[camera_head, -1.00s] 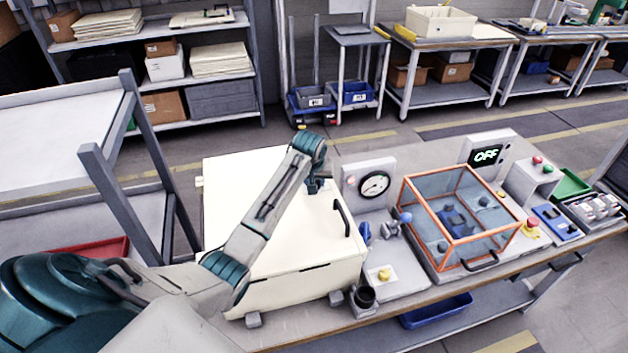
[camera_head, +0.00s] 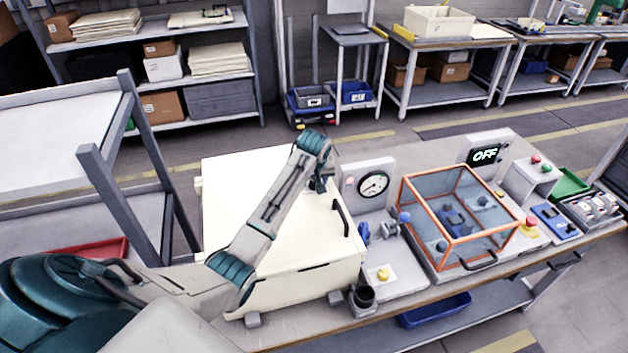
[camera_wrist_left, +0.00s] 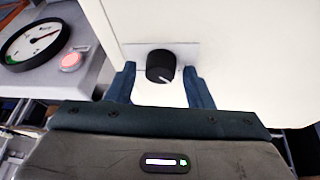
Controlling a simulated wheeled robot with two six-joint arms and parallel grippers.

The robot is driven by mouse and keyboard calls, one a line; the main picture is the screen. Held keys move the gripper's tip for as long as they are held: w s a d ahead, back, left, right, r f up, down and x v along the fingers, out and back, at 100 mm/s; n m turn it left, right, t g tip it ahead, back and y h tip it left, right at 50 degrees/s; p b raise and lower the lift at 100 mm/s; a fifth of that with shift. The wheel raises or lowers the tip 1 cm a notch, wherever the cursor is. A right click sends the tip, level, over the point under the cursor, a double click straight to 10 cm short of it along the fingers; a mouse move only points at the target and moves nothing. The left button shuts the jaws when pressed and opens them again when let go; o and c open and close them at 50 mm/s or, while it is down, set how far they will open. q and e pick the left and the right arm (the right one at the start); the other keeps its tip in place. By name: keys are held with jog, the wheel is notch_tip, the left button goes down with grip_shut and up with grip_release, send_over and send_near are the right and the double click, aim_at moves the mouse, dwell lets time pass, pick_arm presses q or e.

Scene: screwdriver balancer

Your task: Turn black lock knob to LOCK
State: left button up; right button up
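The black lock knob (camera_wrist_left: 160,66) sits on a light plate on the cream cabinet, seen in the left wrist view. A pale pointer mark on it points down and slightly right. My left gripper (camera_wrist_left: 158,76) is open, with one blue finger on each side of the knob. Small gaps show between the fingers and the knob. In the head view my left gripper (camera_head: 318,184) is at the far right part of the cream cabinet (camera_head: 300,285); the knob and fingertips are hidden there. I cannot read a LOCK label. My right gripper is not in view.
A gauge panel (camera_head: 350,172) stands right of the cabinet, with a red button (camera_wrist_left: 70,61) beside its dial. The cabinet's black handle (camera_head: 341,217) is near my left wrist. An orange-framed clear box (camera_head: 455,215) stands further right on the bench.

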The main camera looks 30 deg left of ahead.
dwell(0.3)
pick_arm(q)
jog(key=shift+s+d+r, duration=0.1)
jog(key=shift+s+r, duration=0.05)
jog(key=shift+r, duration=0.1)
jog(key=b+v, duration=0.4)
jog(key=v, duration=0.6)
